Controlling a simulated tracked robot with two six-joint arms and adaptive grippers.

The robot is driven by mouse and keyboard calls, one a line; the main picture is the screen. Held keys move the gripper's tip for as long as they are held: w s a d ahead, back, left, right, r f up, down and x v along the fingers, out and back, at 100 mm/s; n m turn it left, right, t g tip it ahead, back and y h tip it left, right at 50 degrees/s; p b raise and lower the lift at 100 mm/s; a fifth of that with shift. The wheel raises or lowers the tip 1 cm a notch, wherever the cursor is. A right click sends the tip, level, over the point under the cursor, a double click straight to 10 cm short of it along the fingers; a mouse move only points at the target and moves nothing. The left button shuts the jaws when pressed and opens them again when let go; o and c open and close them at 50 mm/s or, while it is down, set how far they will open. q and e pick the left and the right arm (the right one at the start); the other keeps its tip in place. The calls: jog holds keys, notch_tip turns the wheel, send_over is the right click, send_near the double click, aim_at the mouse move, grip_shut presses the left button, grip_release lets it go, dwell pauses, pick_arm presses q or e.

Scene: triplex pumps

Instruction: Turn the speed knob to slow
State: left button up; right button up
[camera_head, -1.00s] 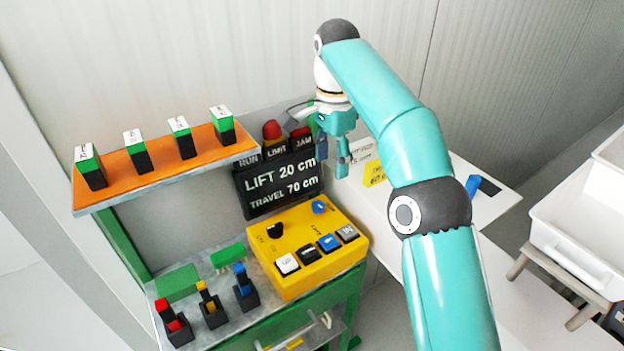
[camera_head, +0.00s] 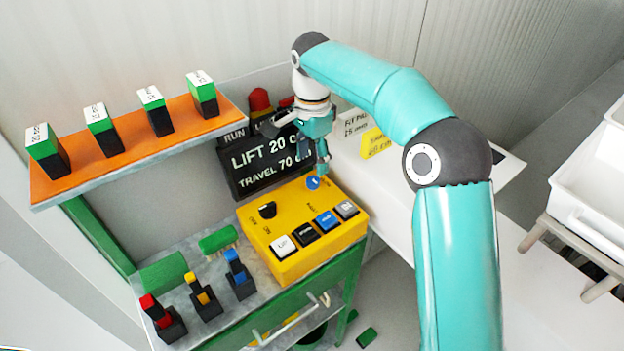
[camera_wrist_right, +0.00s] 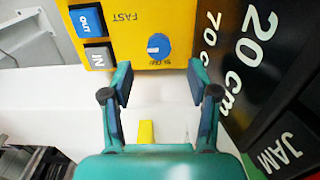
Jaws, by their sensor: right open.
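The blue speed knob (camera_head: 313,182) is at the far right corner of the yellow control box (camera_head: 290,262). In the right wrist view the knob (camera_wrist_right: 160,46) has a white mark toward the picture's left. FAST is printed to its upper left, and a partly legible label sits just below it. My right gripper (camera_head: 322,168) points down just above the knob in the head view. In the right wrist view its two fingers (camera_wrist_right: 159,76) are spread apart and empty, with the knob ahead between their lines. My left gripper is not in view.
The box also has a black knob (camera_head: 267,210) and several push buttons. A black LIFT/TRAVEL sign (camera_head: 262,165) stands close behind the gripper. An orange shelf (camera_head: 130,150) with several blocks is at left.

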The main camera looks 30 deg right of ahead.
aim_at(313, 180)
notch_tip(313, 180, down, 6)
jog(key=shift+r, duration=0.1)
jog(key=shift+c, duration=0.3)
grip_shut()
